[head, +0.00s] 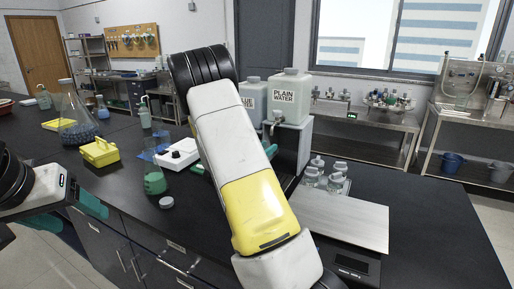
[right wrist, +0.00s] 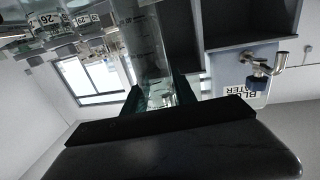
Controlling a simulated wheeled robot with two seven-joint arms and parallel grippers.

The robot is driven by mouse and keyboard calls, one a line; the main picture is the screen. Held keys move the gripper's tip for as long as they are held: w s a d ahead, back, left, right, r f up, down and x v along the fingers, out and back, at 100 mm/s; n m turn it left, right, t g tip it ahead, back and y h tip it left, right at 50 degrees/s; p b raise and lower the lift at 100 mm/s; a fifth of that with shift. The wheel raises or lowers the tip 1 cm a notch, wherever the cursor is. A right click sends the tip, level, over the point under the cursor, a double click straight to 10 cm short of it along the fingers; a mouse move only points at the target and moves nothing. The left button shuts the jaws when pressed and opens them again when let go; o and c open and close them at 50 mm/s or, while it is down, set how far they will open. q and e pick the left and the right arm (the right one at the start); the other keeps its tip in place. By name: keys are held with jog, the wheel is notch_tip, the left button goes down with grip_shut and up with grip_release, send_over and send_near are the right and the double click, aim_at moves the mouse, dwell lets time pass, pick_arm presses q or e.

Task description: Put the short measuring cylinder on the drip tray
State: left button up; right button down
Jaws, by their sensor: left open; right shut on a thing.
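A clear glass cylinder with graduation marks (right wrist: 148,45) stands between the fingers of my right gripper (right wrist: 159,97) in the right wrist view. The right gripper is shut on it. In the head view my right arm hides most of that gripper and the cylinder. My left gripper (head: 70,213) is open and empty at the left, by the counter's front edge. I cannot make out the drip tray for certain; the area below the water containers is partly hidden by my right arm.
White water containers (head: 290,98) stand behind my right arm; a tap (right wrist: 262,80) shows in the wrist view. A silver plate (head: 345,222) and several small bottles (head: 325,180) are to the right. A green-filled flask (head: 154,183) and white device (head: 178,155) are left.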

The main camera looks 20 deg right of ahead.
jog(key=f+x, duration=0.1)
jog(key=x, duration=0.5)
jog(key=shift+w+d+f, duration=0.15)
jog(key=shift+f, duration=0.1)
jog(key=shift+f, duration=0.15)
jog(key=c, duration=1)
grip_release()
